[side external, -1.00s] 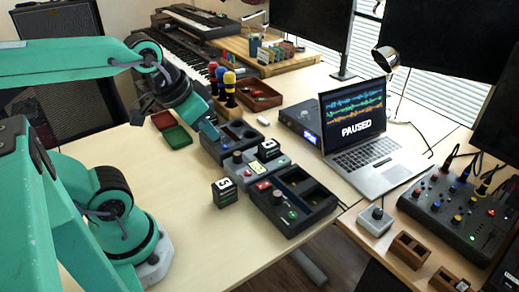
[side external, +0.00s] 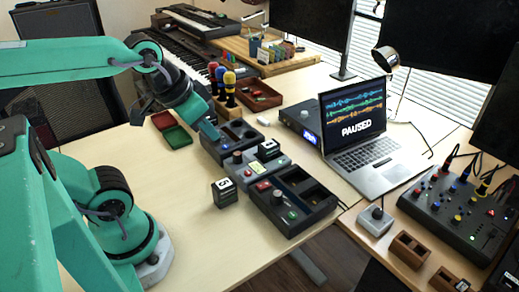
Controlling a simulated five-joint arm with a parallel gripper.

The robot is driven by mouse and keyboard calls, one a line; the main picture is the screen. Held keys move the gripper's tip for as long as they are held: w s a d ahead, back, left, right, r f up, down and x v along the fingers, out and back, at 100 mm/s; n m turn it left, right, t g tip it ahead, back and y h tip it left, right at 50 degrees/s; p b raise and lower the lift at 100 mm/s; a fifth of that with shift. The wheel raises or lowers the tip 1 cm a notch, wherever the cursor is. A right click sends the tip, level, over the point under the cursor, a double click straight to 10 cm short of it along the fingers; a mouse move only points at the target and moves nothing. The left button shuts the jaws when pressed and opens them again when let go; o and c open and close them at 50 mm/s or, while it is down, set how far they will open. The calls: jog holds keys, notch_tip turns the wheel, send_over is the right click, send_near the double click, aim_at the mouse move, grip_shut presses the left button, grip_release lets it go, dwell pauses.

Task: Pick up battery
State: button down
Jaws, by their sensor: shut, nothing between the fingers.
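Two small dark blocks with pale labels are the likeliest batteries. One (side external: 224,193) stands on bare table left of the front device. The other (side external: 268,149) stands by the middle device. I cannot tell for certain which one is the battery. My gripper (side external: 211,134) is shut and empty. It points down and right over the left part of the far dark device (side external: 236,139), well away from the near block. The fingertips are small in this view, and whether they touch the device is unclear.
A middle grey device (side external: 243,170) and a front dark device with open slots (side external: 291,205) stand in a row. A green-and-red tray (side external: 178,137) lies left of them. A laptop (side external: 362,155) stands to the right. The table's front left is clear.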

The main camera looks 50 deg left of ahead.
dwell(0.3)
jog(key=c, duration=0.9)
grip_release()
jog(key=g, duration=0.5)
send_over(224, 183)
notch_tip(224, 183, down, 12)
jog(key=shift+d+r, duration=0.1)
jog(key=shift+r, duration=0.05)
jog(key=shift+a+f+g, duration=0.2)
jog(key=shift+f+g, duration=0.1)
jog(key=shift+f, duration=0.4)
jog(key=shift+f, duration=1.3)
